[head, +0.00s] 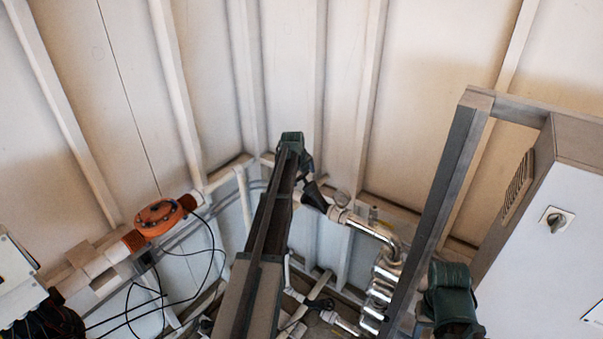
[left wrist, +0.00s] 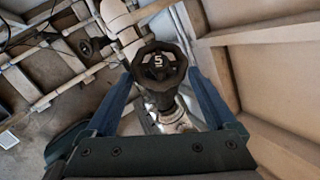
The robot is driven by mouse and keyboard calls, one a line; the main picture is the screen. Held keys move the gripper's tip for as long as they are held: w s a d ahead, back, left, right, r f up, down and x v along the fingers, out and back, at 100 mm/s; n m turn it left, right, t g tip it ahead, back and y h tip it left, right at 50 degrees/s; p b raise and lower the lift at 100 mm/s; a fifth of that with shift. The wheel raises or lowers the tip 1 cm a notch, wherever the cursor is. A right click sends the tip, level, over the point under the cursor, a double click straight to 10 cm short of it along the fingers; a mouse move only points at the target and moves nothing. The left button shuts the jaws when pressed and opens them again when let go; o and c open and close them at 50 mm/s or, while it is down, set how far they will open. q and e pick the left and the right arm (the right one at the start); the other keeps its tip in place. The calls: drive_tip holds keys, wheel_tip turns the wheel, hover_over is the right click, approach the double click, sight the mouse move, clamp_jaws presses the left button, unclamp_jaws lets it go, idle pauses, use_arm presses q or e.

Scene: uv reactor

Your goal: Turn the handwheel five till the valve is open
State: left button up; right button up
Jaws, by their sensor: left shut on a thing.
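Handwheel five (left wrist: 160,66) is a black, lobed knob with a white 5 on its face, in the middle of the left wrist view. It sits on a shiny metal pipe fitting (left wrist: 178,117). My left gripper (left wrist: 158,74) has its two blue fingers on either side of the wheel and is shut on it. In the head view the left gripper (head: 314,193) is small and dark at the end of my arm, by the pipe, and the wheel cannot be made out there.
A second black handwheel (head: 319,304) is lower on the pipework. Curved steel pipes (head: 384,275) run right of my arm. An orange device (head: 159,217) sits on the white pipe at left, with loose black cables below. A grey cabinet (head: 545,245) stands at right.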

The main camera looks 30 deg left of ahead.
use_arm(q)
drive_tip(key=shift+w+d+r+n+g+y+p, duration=0.1)
drive_tip(key=shift+w+n+g+y+p, duration=0.15)
drive_tip(key=shift+n+g, duration=0.3)
drive_tip(key=shift+w+d+r+n+g+y+p, duration=0.15)
drive_tip(key=shift+w+n+g+p, duration=0.2)
drive_tip(key=shift+g, duration=0.3)
drive_tip(key=shift+w+f+n+g, duration=0.1)
drive_tip(key=shift+w+n+g, duration=0.1)
drive_tip(key=shift+n+g, duration=0.45)
drive_tip(key=shift+w+n+g+y, duration=0.3)
drive_tip(key=shift+n+g, duration=0.35)
drive_tip(key=shift+g, duration=0.3)
drive_tip(key=shift+f+n+g, duration=0.1)
drive_tip(key=shift+n+g, duration=0.5)
drive_tip(key=shift+g, duration=0.2)
drive_tip(key=shift+g, duration=0.3)
drive_tip(key=o, duration=1.1)
drive_tip(key=shift+w, duration=0.1)
drive_tip(key=shift+c, duration=0.2)
